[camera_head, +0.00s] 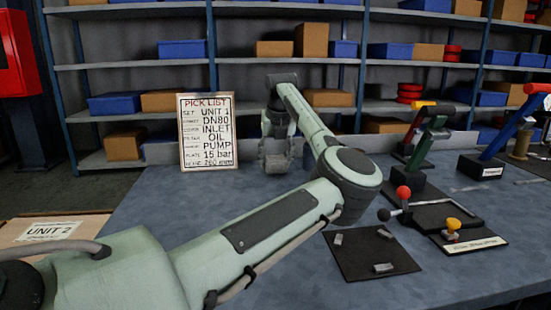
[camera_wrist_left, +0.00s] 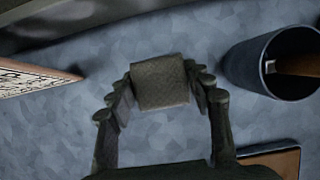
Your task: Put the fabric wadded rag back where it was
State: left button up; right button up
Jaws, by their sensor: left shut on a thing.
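The fabric wadded rag (camera_wrist_left: 160,88) shows in the left wrist view as a dark grey-brown, roughly square wad between the fingers. My left gripper (camera_wrist_left: 162,77) is shut on it, with one finger on each side. The blue-grey table top shows around and beyond the rag; I cannot tell whether the rag touches it. In the head view my left gripper (camera_head: 276,158) is at the far side of the table, right of the pick list board (camera_head: 208,131). The rag cannot be made out clearly there. My right gripper is not in view.
In the wrist view a dark blue cup (camera_wrist_left: 243,68) holding a wooden-handled thing stands right of the rag. In the head view a black mat (camera_head: 350,258) with small metal parts and several valve handles (camera_head: 428,140) lie to the right. Shelves (camera_head: 135,60) stand behind the table.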

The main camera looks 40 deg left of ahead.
aim_at(275, 157)
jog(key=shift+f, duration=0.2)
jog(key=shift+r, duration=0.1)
pick_arm(q)
jog(key=o, duration=1)
jog(key=shift+c, duration=0.2)
jog(key=shift+o, duration=0.2)
jog(key=shift+r, duration=0.25)
jog(key=v, duration=0.2)
jog(key=shift+d+r, duration=0.1)
jog(key=shift+r, duration=0.2)
jog(key=v, duration=0.9)
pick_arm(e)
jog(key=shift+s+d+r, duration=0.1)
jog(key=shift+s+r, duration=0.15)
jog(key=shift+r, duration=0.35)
pick_arm(q)
jog(key=shift+s+d, duration=0.1)
jog(key=shift+s, duration=0.05)
